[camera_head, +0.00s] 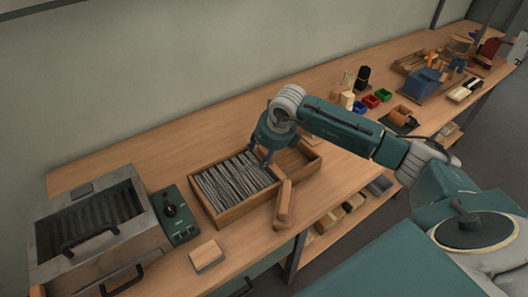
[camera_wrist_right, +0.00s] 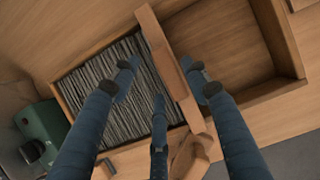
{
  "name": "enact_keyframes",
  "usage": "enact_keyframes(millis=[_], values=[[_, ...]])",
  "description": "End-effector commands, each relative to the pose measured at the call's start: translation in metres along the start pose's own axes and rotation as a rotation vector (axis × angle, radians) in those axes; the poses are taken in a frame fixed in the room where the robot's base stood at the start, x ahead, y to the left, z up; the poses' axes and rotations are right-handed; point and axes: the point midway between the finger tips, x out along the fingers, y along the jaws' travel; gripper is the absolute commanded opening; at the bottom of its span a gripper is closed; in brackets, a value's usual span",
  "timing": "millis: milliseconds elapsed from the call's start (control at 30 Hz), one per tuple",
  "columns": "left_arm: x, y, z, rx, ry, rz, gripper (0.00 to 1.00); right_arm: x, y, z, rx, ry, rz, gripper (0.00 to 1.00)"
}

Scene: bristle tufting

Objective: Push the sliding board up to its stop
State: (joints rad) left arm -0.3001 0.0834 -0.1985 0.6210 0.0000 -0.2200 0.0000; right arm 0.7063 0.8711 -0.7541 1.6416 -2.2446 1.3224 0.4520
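The sliding board (camera_wrist_right: 159,50) is a light wooden bar standing across the wooden box (camera_head: 233,213). Grey bristles (camera_head: 228,183) fill the box on the board's left; the compartment (camera_head: 301,160) on its right is empty. My right gripper (camera_head: 262,158) is over the box at the board. In the wrist view its fingers (camera_wrist_right: 165,80) are spread, two on the bristle side and one on the empty side, with the board between them. A gap shows on the bristle side; contact on the other side is unclear. My left gripper is not in view.
A wooden piece (camera_head: 284,202) leans at the box's front edge. A metal machine (camera_head: 95,235) and a green control box (camera_head: 174,213) stand at left, with a small block (camera_head: 206,254) in front. Coloured bins (camera_head: 370,101) stand further right.

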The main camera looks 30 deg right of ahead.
Motion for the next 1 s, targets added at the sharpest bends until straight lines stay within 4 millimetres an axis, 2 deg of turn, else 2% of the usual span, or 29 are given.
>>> enact_keyframes(millis=[167,267,700,833,1000], values=[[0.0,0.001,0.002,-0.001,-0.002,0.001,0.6,-0.001,-0.002,0.0,0.0,0.001,-0.003,0.46],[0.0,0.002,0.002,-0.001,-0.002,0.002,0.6,-0.009,-0.002,0.001,-0.001,-0.001,-0.004,0.46],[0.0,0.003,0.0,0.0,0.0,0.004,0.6,-0.096,0.0,0.001,-0.002,-0.003,-0.003,0.46],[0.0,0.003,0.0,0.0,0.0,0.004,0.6,-0.112,0.001,0.001,-0.001,-0.002,-0.002,0.46],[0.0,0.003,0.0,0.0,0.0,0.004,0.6,-0.12,0.001,0.0,-0.001,0.0,-0.002,0.46]])
